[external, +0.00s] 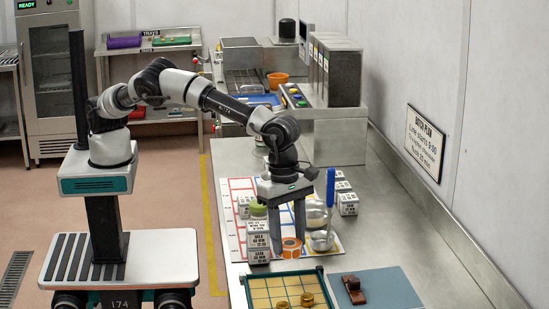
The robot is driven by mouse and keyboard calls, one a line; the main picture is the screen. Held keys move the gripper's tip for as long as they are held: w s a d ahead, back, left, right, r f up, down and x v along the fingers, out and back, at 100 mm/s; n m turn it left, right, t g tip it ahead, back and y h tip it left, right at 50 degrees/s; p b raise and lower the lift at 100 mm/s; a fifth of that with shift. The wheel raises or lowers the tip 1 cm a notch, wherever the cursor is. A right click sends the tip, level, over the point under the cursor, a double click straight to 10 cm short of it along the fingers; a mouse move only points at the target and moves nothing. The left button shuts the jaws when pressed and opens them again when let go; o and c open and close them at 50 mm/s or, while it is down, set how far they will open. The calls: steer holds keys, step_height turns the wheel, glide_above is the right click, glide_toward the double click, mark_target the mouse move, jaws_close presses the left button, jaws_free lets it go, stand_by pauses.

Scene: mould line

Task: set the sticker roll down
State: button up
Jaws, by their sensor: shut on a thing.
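The sticker roll (291,248) is a small orange ring with a pale centre, low in front of the jar on the steel bench. My gripper (289,240) points straight down and is shut on the roll, with a dark finger on each side. The roll is at or just above the bench surface; I cannot tell whether it touches.
White labelled boxes (259,254) stand close on the left, others (347,203) on the right. A glass jar (318,238) with a blue-handled tool is just right of the gripper. In front are a green-rimmed yellow tray (262,283) and a blue mat (395,291) with brown pieces.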

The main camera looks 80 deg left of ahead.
step_height(320, 180, down, 10)
steer(key=shift+a+r+p, duration=0.1)
steer(key=shift+p, duration=0.2)
steer(key=o, duration=1.1)
steer(key=shift+c, duration=0.2)
steer(key=r, duration=0.8)
steer(key=a+r, duration=0.1)
steer(key=r, duration=0.3)
steer(key=shift+s+a+r+b, duration=0.1)
steer(key=shift+s+r+b, duration=0.05)
steer(key=shift+s+b, duration=0.2)
